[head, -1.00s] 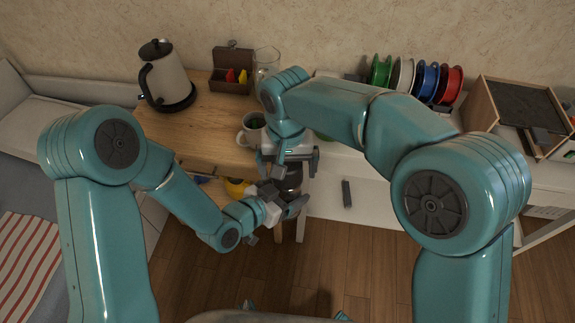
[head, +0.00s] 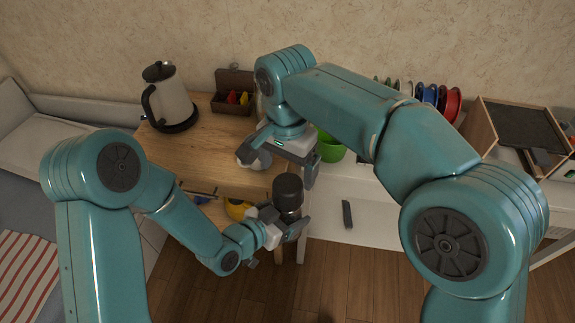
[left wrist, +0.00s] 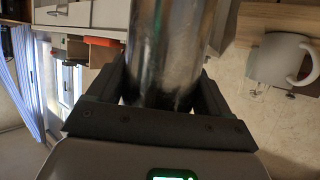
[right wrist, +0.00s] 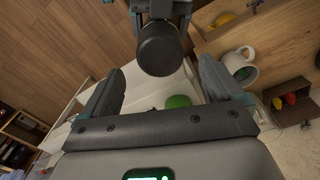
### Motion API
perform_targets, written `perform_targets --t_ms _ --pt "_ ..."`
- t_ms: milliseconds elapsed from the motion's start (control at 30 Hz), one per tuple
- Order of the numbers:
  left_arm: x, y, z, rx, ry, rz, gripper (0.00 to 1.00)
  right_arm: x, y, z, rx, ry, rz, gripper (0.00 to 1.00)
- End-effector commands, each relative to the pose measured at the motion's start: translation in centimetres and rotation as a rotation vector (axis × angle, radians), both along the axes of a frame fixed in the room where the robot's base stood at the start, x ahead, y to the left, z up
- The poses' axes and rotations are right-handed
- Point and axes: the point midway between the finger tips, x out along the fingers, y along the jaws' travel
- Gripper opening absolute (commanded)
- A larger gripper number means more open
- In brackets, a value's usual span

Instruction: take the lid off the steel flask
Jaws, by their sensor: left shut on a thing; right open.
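The steel flask (left wrist: 165,50) is a shiny metal cylinder, held between the fingers of my left gripper (head: 285,220). Its dark lid (head: 287,188) sits on top and points up in the head view. The lid also shows as a black round cap in the right wrist view (right wrist: 160,48). My right gripper (right wrist: 162,88) is open and empty, with its fingers apart and the lid beyond them, not between them. In the head view it is just above the lid, on the wall side. The flask's body is mostly hidden in the head view.
A kettle (head: 168,100) and a box of coloured pieces (head: 233,92) stand on the wooden table (head: 200,150). A white mug (right wrist: 240,66) is close to my right gripper. A green pot (head: 329,147), spools (head: 449,103) and a wooden-framed tray (head: 485,105) are to the right.

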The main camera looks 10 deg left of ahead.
Motion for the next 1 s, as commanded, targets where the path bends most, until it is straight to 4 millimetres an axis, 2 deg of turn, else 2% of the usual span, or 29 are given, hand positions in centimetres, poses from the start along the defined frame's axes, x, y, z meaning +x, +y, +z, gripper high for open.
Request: perform_targets --t_ms 133,300,500,633,867,900,967,1000 --pt "0.1 0.0 0.2 -0.001 -0.005 0.000 0.00 0.0 -0.1 -1.3 -0.003 0.003 -0.031 0.93" --pt "0.1 0.0 0.2 -0.001 -0.005 0.000 0.00 -0.1 -0.1 -4.3 -0.003 0.005 -0.028 0.93" --pt "0.1 0.0 0.2 -0.001 -0.005 0.000 0.00 0.0 -0.1 -7.0 -0.002 0.002 -0.028 0.93" --pt "0.1 0.0 0.2 -0.001 -0.005 0.000 0.00 0.0 -0.1 -7.7 0.000 0.001 -0.028 0.93" --pt "0.1 0.0 0.2 -0.001 -0.005 0.000 0.00 0.0 -0.1 -7.8 0.000 0.001 -0.027 0.93" --pt "0.1 0.0 0.2 -0.001 -0.005 0.000 0.00 0.0 -0.1 -7.8 0.000 0.000 -0.027 0.90" --pt "0.1 0.0 0.2 -0.001 -0.005 0.000 0.00 0.0 -0.1 -7.8 0.000 0.000 -0.027 0.71" --pt "0.1 0.0 0.2 -0.001 -0.005 0.000 0.00 0.0 -0.1 -7.8 0.000 0.000 -0.027 0.58"
